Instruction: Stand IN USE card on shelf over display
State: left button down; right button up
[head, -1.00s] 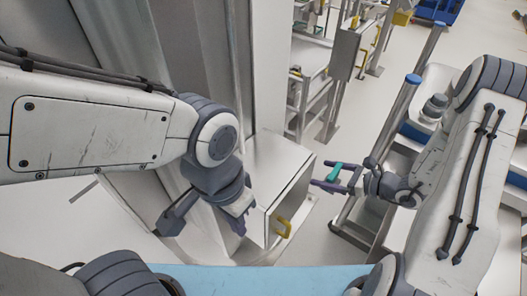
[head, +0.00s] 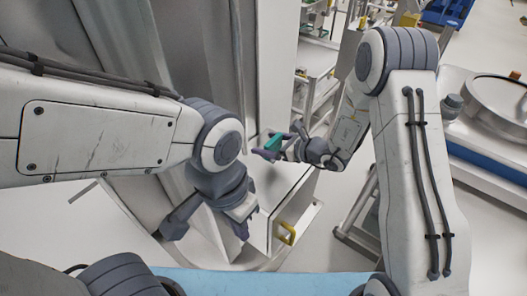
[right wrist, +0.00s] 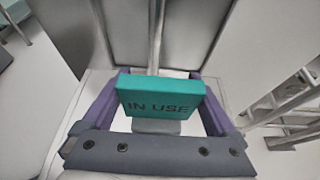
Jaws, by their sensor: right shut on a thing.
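The green card (head: 274,141) is held in my right gripper (head: 271,147), above the white cabinet in the middle of the head view. In the right wrist view the card (right wrist: 160,97) faces the camera with dark "IN USE" lettering upright. The purple fingers of the right gripper (right wrist: 160,80) are shut on its two sides. My left gripper (head: 241,214) hangs empty lower down, beside the cabinet; its finger gap is not clear from this angle. I cannot make out the shelf or the display with certainty.
A metal frame (right wrist: 290,105) stands at the right in the wrist view. A bench with a round vessel (head: 500,100) is at the right.

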jog(key=shift+w+a+f, duration=0.2)
jog(key=shift+a+f, duration=0.25)
jog(key=shift+a, duration=0.25)
notch_tip(320, 180, down, 4)
jog(key=shift+r+p, duration=0.1)
jog(key=shift+p, duration=0.55)
jog(key=shift+f, duration=0.2)
jog(key=shift+f+b, duration=0.1)
jog(key=shift+b, duration=0.2)
jog(key=o, duration=1)
